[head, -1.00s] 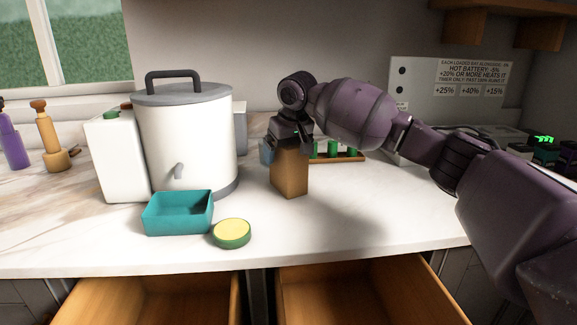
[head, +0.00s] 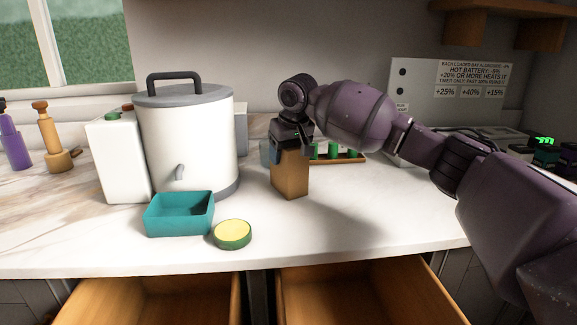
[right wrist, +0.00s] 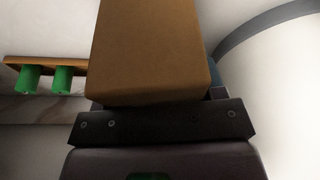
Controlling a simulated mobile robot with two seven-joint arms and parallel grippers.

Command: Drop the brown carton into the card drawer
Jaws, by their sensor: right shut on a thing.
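The brown carton (head: 291,175) is an upright box on the white counter behind the open drawers; it also fills the top middle of the right wrist view (right wrist: 150,50). My right gripper (head: 291,148) comes down on it from above and is shut on its upper part. I cannot tell whether the carton's base touches the counter. Two open wooden drawers show at the bottom edge, a left one (head: 165,302) and a right one (head: 365,295). Their visible insides look empty, and no label shows which is the card drawer. My left gripper is out of view.
A white pot (head: 187,145) with a grey lid stands left of the carton. A teal tray (head: 180,222) and a round green-and-yellow tin (head: 232,235) sit near the front edge. A wooden rack (head: 350,158) with green pegs is behind.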

